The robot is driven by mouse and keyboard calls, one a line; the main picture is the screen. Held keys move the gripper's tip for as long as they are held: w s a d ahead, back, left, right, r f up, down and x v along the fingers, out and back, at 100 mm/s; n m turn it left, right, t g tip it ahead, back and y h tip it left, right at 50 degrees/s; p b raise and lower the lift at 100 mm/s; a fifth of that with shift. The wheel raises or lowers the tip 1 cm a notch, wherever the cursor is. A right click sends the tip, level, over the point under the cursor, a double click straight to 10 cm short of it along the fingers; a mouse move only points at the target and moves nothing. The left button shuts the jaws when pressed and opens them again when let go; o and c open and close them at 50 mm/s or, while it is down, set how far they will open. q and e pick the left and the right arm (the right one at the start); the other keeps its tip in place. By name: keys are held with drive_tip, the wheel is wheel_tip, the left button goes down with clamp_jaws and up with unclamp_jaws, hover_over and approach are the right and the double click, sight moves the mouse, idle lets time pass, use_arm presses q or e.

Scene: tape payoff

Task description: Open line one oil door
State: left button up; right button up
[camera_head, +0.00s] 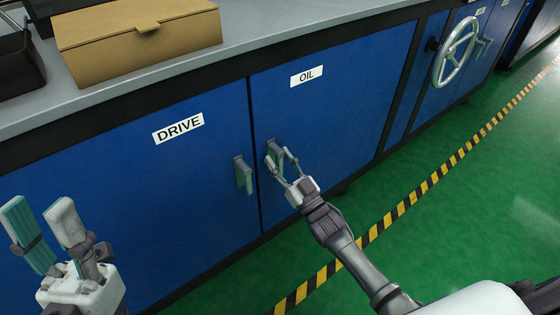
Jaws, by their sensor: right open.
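The blue oil door (335,100) carries a white OIL label (306,76) and looks closed, flush with the cabinet front. Its handle (271,148) is on the door's left edge and is partly hidden by my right gripper. My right gripper (282,164) is open, with its fingers at the handle; I cannot tell whether they touch it. My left gripper (42,222) is open and empty at the lower left, in front of the drive door.
The blue drive door (190,190) with its own handle (243,175) is just left of the oil door. A cardboard box (140,40) and a dark bin (18,68) stand on the grey counter (270,32). A handwheel (455,52) sticks out at right. Green floor with a striped line (400,208) is clear.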

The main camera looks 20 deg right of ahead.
drive_tip(key=shift+c, duration=0.2)
clamp_jaws()
